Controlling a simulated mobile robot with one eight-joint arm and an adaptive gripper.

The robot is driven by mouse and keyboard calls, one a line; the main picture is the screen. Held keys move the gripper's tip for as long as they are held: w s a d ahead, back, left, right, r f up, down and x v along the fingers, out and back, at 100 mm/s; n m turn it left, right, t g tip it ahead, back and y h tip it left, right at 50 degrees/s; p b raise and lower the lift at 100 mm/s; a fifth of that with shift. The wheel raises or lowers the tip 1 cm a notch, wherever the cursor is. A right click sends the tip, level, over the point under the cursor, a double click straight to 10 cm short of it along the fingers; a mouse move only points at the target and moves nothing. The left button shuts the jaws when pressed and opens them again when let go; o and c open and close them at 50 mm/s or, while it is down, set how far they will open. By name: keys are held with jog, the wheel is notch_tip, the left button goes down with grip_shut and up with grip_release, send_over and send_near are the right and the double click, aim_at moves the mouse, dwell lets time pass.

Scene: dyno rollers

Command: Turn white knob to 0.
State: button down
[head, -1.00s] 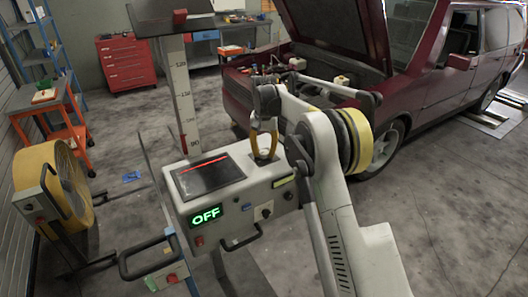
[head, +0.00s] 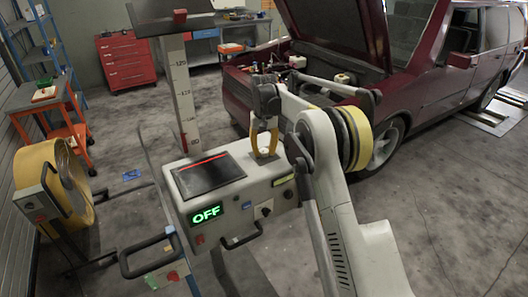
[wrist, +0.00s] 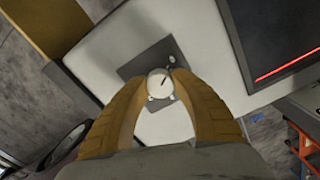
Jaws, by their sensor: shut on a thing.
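The white knob (wrist: 160,84) is a small round dial with a dark pointer line, on a dark square plate on top of the light grey console (wrist: 100,62). The pointer slants towards the upper right in the wrist view. My gripper (wrist: 160,92) has its two yellow-brown fingers on either side of the knob and is shut on it. In the head view my gripper (head: 265,155) points down at the console top, and its fingers hide the knob. The scale marks around the knob are too small to read.
A dark screen (head: 208,175) with a red line lies beside the knob. The console front has a green "OFF" display (head: 206,214) and a handle (head: 241,238). A height-marked post (head: 185,95) stands behind. A red car (head: 430,75) with its hood up is at the right.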

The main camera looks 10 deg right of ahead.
aim_at(264, 151)
jog(key=c, duration=1)
grip_release()
notch_tip(264, 151, up, 12)
